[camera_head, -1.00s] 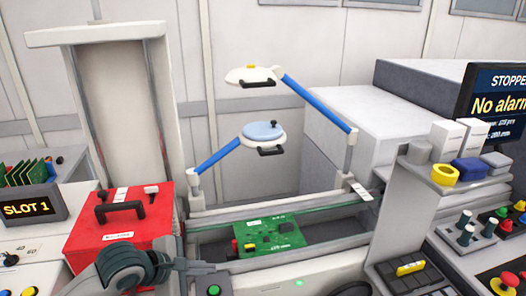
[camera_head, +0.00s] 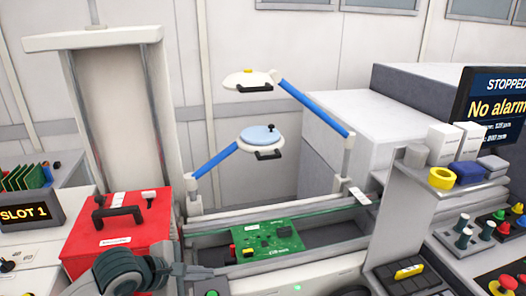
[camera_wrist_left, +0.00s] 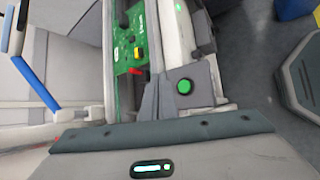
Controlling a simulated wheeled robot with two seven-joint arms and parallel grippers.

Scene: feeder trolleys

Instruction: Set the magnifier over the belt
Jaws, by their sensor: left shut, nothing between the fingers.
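Two round heads hang on blue arms above the belt (camera_head: 330,236). The lower head (camera_head: 262,136) is white with a pale blue disc, a dark knob and a black handle, on an arm from the left post. It looks like the magnifier. The upper head (camera_head: 246,80) is white with a yellow top and a black handle, on an arm from the right post. My left gripper (camera_head: 205,270) is shut and empty, low at the belt's front edge, well below both heads. In the left wrist view its shut fingers (camera_wrist_left: 150,104) show beside the belt. My right gripper is not in view.
A green circuit board (camera_head: 266,240) lies on the belt. A red case (camera_head: 120,232) stands left of it, near my left arm. A green button (camera_wrist_left: 184,87) sits close to my left fingers. A shelf (camera_head: 425,178) with yellow tape rises on the right.

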